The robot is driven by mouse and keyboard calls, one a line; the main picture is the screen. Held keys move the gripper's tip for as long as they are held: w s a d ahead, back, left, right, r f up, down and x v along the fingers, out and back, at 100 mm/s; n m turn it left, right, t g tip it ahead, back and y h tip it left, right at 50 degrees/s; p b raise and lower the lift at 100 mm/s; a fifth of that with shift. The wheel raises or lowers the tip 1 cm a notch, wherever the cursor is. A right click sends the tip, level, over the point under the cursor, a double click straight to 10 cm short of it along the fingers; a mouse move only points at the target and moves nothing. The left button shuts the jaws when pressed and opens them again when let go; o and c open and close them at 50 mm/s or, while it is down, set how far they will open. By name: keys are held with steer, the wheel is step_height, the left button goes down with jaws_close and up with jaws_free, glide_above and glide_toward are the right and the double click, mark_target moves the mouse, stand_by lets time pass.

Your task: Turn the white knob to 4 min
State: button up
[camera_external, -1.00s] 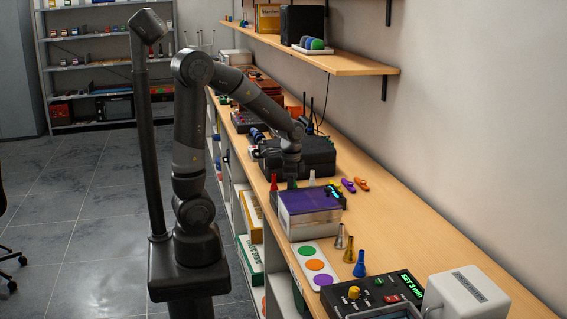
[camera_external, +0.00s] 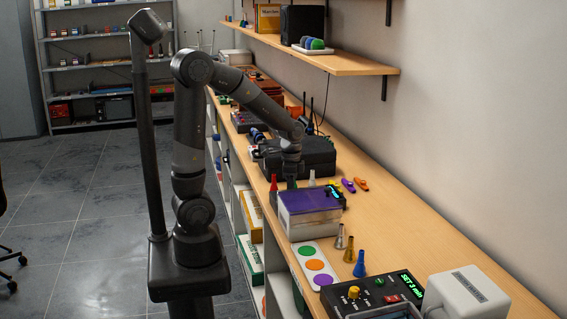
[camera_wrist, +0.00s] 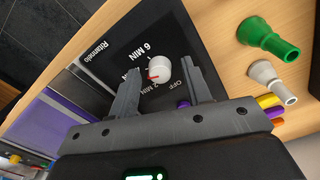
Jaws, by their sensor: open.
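The white knob (camera_wrist: 160,69) is on a black panel with a dial (camera_wrist: 105,42) in the wrist view. A red mark on the knob is at its lower left. Labels reading 6 MIN, 2 MIN and OFF show around it; the 4 MIN label is not readable, and my left finger covers part of the dial. My gripper (camera_wrist: 161,88) is open, with one finger on each side of the knob. I cannot tell whether either finger touches it. In the external view my gripper (camera_external: 291,178) is low over the bench, behind the purple-topped box, and the knob is hidden.
The purple-topped box (camera_external: 309,214) stands just in front of my gripper, and a black case (camera_external: 312,155) lies behind it. A wooden shelf (camera_external: 340,64) overhangs the bench's wall side.

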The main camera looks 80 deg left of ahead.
step_height(320, 180, up, 11)
stand_by(0.4)
steer(key=shift+f, duration=0.1)
steer(key=s+d+r+n+t, duration=0.3)
steer(key=s+d+n+t, duration=0.1)
steer(key=s+d, duration=0.6)
steer(key=shift+d+r+t, duration=0.15)
steer(key=shift+d+t, duration=0.1)
steer(key=shift+t, duration=0.55)
steer(key=shift+c, duration=0.5)
stand_by(1.7)
